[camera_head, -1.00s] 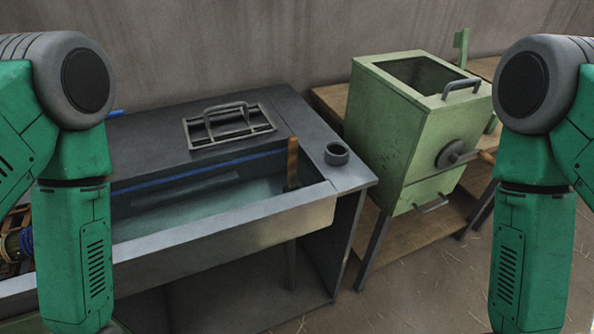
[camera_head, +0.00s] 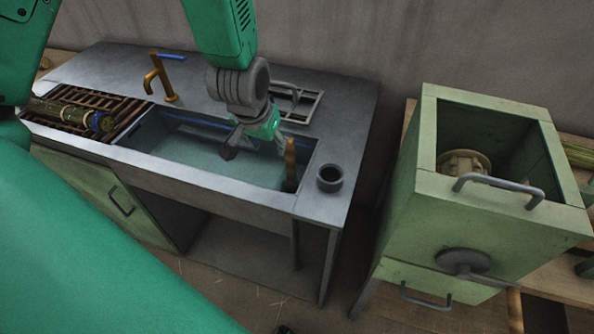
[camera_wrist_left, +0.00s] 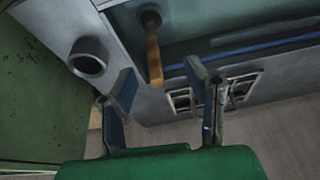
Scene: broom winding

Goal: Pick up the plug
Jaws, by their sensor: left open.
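The plug (camera_head: 290,162) is an upright wooden handle at the right end of the water-filled sink (camera_head: 228,190). In the left wrist view the plug (camera_wrist_left: 153,50) shows as a wooden stick with a dark round base. My left gripper (camera_head: 252,146) hangs over the sink, to the left of the plug in the head view. Its blue-lined fingers (camera_wrist_left: 160,84) are apart and empty, and the handle's end shows ahead of the gap between them. I cannot tell the exact distance. My right gripper is out of view.
A dark ring-shaped holder (camera_head: 330,178) sits on the counter right of the plug. A brass tap (camera_head: 160,80) and a metal rack (camera_head: 297,105) are at the back. A green box (camera_head: 480,200) with a crank stands at the right. A cylinder (camera_head: 70,115) lies on the left slats.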

